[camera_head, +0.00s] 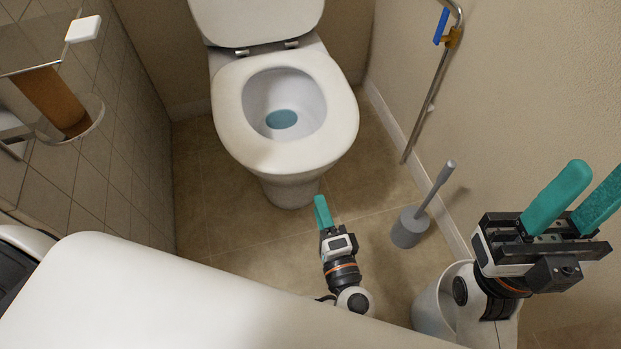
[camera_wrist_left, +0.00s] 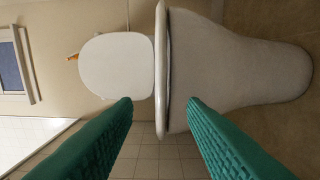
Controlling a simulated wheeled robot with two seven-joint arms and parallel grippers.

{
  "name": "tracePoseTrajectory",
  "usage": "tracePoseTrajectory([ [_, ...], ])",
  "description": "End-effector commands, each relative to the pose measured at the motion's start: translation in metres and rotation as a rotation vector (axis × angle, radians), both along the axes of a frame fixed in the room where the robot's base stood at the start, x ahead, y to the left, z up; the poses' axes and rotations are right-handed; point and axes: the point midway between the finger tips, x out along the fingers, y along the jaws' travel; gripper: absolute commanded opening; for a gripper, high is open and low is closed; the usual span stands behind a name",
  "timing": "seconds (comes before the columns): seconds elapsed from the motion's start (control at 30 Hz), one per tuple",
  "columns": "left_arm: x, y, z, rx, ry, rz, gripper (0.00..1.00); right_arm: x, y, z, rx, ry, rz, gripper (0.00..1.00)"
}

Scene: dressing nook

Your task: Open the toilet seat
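The white toilet seat (camera_head: 232,118) lies flat on the toilet bowl (camera_head: 290,190). The lid (camera_head: 255,18) stands raised behind it. In the left wrist view, turned sideways, the seat (camera_wrist_left: 161,60) shows as a thin edge against the bowl (camera_wrist_left: 225,65), with the raised lid (camera_wrist_left: 115,66) behind. My left gripper (camera_head: 322,212) is in front of the toilet; its green fingers overlap in the head view. In the left wrist view it is open (camera_wrist_left: 160,101), fingers spread toward the seat edge, nothing between them. My right gripper (camera_head: 590,190) is open and empty at the right.
A grey toilet brush in its holder (camera_head: 410,227) stands on the floor right of the toilet. A pale bin (camera_head: 436,308) is below my right gripper. A metal rail (camera_head: 431,95) runs along the right wall. A paper holder (camera_head: 60,100) is on the left tiled wall.

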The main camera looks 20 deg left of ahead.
Motion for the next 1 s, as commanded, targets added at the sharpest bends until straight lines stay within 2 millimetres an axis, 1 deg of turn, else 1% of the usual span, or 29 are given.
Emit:
tracePoseTrajectory([
  [0.1,0.021,0.015,-0.002,0.001,-0.004,0.002,0.38,0.002,0.000,0.000,-0.002,-0.022,-0.002,0.36],
  [0.3,0.053,0.036,-0.003,0.001,-0.002,0.001,0.38,0.006,0.002,0.004,-0.005,-0.052,-0.003,0.36],
  [0.5,0.073,0.050,-0.002,0.001,0.001,0.000,0.38,0.007,0.002,0.007,-0.006,-0.071,-0.004,0.36],
  [0.63,0.077,0.053,-0.001,0.001,0.002,-0.001,0.38,0.008,0.002,0.009,-0.008,-0.076,-0.005,0.36],
  [0.87,0.078,0.053,-0.001,0.001,0.003,-0.001,0.38,0.008,0.003,0.010,-0.008,-0.075,-0.005,0.36],
  [0.9,0.078,0.053,-0.001,0.001,0.003,-0.001,0.37,0.008,0.003,0.010,-0.008,-0.076,-0.005,0.36],
  [0.97,0.078,0.053,-0.001,0.001,0.003,-0.001,0.27,0.008,0.003,0.010,-0.008,-0.076,-0.005,0.36],
  [1.0,0.078,0.053,-0.001,0.001,0.003,-0.001,0.20,0.008,0.003,0.010,-0.008,-0.076,-0.005,0.36],
])
